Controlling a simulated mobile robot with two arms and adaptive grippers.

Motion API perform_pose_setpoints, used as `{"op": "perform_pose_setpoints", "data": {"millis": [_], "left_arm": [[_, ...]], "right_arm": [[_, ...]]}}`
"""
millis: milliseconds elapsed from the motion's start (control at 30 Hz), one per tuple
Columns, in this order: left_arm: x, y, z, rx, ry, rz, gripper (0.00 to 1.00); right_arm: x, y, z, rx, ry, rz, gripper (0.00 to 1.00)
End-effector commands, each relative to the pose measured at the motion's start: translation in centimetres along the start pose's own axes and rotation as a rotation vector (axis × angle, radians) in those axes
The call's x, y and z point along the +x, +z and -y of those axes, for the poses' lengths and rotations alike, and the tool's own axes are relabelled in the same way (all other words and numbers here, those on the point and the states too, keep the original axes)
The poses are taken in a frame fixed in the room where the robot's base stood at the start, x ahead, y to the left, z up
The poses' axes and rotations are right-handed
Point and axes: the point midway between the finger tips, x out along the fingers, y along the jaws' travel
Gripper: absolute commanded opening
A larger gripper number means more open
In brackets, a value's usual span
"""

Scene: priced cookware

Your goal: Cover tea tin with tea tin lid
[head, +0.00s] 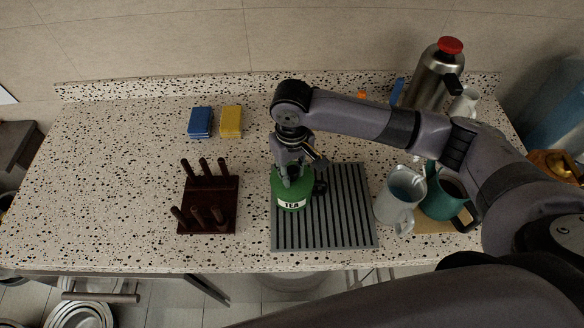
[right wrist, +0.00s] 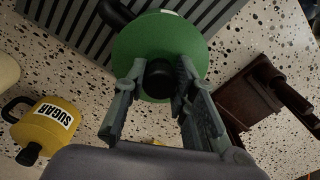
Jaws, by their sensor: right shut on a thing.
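The green tea tin (head: 292,204) with a white TEA label and black side handle stands upright on the left part of a grey ribbed mat in the head view. My right gripper (head: 288,180) points down over the tin. The right wrist view shows its fingers (right wrist: 158,92) shut on the black knob (right wrist: 157,76) of the green tea tin lid (right wrist: 145,45). The lid is over the top of the tin; I cannot tell whether it is fully seated. The gripper partly hides the lid in the head view. My left gripper is not in view.
The ribbed mat (head: 345,220) has free room right of the tin. A dark wooden peg rack (head: 208,221) stands left. Mugs (head: 400,190) and a steel flask (head: 428,80) stand right. A yellow sugar tin (right wrist: 42,130) shows in the wrist view. Blue (head: 200,122) and yellow (head: 231,121) blocks lie behind.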

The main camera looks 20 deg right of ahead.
Motion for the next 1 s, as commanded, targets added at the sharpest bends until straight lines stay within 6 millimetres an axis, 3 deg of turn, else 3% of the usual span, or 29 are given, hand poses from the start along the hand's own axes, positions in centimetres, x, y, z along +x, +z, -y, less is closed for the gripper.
{"op": "perform_pose_setpoints", "data": {"millis": [33, 67, 100, 400, 633, 1000], "left_arm": [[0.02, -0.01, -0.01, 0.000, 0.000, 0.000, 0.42], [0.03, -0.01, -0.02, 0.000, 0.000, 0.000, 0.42], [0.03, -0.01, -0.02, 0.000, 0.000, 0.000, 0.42], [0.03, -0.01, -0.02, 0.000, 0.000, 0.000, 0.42], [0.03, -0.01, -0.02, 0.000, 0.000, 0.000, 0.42], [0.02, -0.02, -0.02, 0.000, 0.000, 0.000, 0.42]], "right_arm": [[0.06, 0.04, 0.01, 0.000, 0.000, 0.001, 0.00], [0.06, 0.04, 0.01, 0.000, 0.000, 0.001, 0.25], [0.07, 0.05, 0.00, 0.000, 0.000, 0.001, 0.28], [0.07, 0.06, 0.00, 0.000, 0.000, 0.002, 0.48], [0.07, 0.06, 0.00, 0.000, 0.000, 0.002, 0.49], [0.04, 0.04, -0.01, 0.000, 0.001, 0.001, 0.74]]}}
